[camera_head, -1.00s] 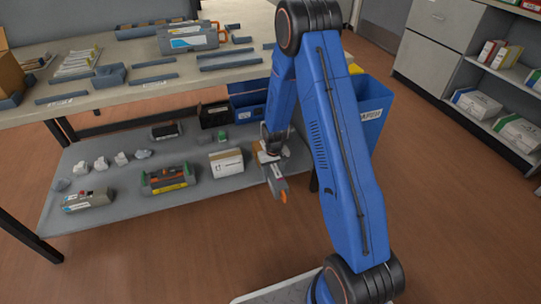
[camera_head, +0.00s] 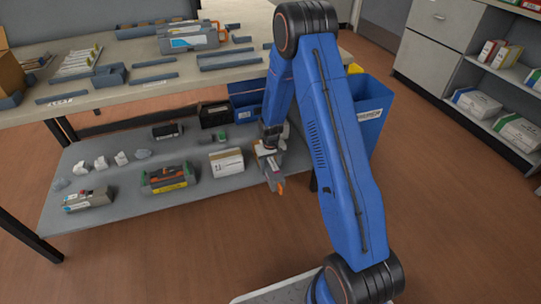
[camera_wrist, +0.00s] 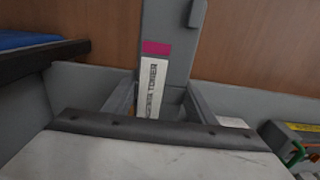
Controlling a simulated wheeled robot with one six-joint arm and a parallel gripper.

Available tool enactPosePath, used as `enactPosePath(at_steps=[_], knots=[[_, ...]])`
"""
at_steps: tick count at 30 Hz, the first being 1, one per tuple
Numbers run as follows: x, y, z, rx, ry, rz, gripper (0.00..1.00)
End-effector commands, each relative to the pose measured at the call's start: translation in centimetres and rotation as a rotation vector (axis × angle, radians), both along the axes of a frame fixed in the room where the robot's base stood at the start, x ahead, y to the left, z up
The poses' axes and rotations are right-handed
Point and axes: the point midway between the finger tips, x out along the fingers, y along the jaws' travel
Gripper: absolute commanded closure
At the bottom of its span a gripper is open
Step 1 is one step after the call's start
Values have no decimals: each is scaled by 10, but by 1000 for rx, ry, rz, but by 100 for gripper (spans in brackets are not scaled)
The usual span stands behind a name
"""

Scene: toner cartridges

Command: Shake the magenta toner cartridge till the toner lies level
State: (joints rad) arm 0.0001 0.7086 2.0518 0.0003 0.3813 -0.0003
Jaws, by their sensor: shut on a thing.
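The magenta toner cartridge (camera_wrist: 165,25) is a long grey body with a magenta patch and a white toner label in the wrist view. In the head view the cartridge (camera_head: 273,180) hangs below my gripper, tilted, with an orange tip at its low end. My gripper (camera_wrist: 158,98) is shut on it, with one finger on each side. In the head view my gripper (camera_head: 268,152) is in front of the table's lower shelf, near its right end. The toner inside cannot be seen.
A white box (camera_head: 227,163) stands close left of my gripper on the lower shelf (camera_head: 130,212). A coloured unit (camera_head: 167,179) and another grey cartridge (camera_head: 89,200) lie farther left. A large cartridge (camera_head: 186,42) rests on the tabletop (camera_head: 110,98). A blue bin (camera_head: 375,108) stands behind my arm.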

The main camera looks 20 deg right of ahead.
Motion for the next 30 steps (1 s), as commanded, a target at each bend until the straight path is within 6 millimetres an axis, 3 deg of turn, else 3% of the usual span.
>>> enactPosePath(at_steps=[10, 27, 30], knots=[[-2, 0, 1, 0, -1, 0, 92], [-117, 0, 0, 0, 1, 0, 92], [-120, 0, 0, 0, -1, 0, 92]])
